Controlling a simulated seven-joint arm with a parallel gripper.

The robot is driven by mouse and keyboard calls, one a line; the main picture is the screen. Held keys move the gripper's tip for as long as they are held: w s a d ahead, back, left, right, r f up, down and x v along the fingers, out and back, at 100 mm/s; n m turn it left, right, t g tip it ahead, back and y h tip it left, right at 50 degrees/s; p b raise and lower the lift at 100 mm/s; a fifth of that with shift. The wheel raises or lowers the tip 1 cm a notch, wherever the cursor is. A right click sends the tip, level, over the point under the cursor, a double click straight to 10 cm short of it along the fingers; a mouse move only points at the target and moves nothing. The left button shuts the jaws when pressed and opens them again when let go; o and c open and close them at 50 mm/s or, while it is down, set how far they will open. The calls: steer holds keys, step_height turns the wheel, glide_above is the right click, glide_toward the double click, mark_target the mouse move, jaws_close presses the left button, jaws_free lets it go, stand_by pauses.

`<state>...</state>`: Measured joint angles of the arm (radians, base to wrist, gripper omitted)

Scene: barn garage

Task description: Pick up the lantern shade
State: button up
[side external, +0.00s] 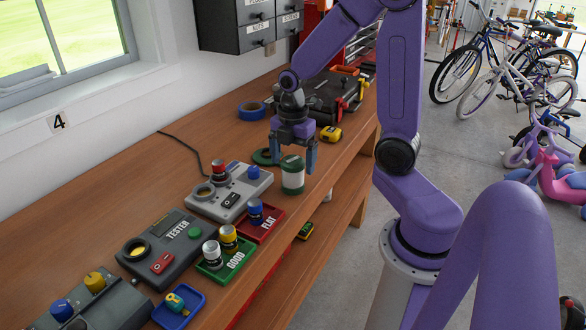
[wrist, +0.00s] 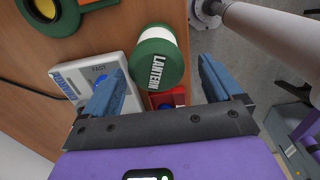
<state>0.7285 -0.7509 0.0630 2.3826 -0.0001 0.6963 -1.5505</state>
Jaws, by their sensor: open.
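The lantern shade appears to be a white cylinder with a green lid (side external: 292,175), standing upright near the workbench's front edge. In the wrist view its green lid (wrist: 155,62) reads LANTERN and its white side shows above. My gripper (side external: 293,160) is open and empty, pointing down at the cylinder from above. In the wrist view the lid lies between and just beyond the two blue fingertips (wrist: 160,72). I cannot tell whether the fingers reach down past the lid, and no contact shows.
A green ring (side external: 266,156) lies close behind the cylinder. A grey charger-like box (side external: 225,207) and a red FLAT tray (side external: 270,232) stand nearby. A TESTER box (side external: 160,262), a green GOOD tray (side external: 212,274) and blue tape (side external: 252,111) are farther along the bench.

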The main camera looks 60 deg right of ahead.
steer(key=shift+w+d+f, duration=0.1)
steer(key=shift+d+f, duration=0.05)
steer(key=shift+f, duration=1.15)
steer(key=shift+w+d+f, duration=0.1)
steer(key=shift+d+f, duration=0.05)
steer(key=shift+f, duration=1.1)
steer(key=c, duration=1.1)
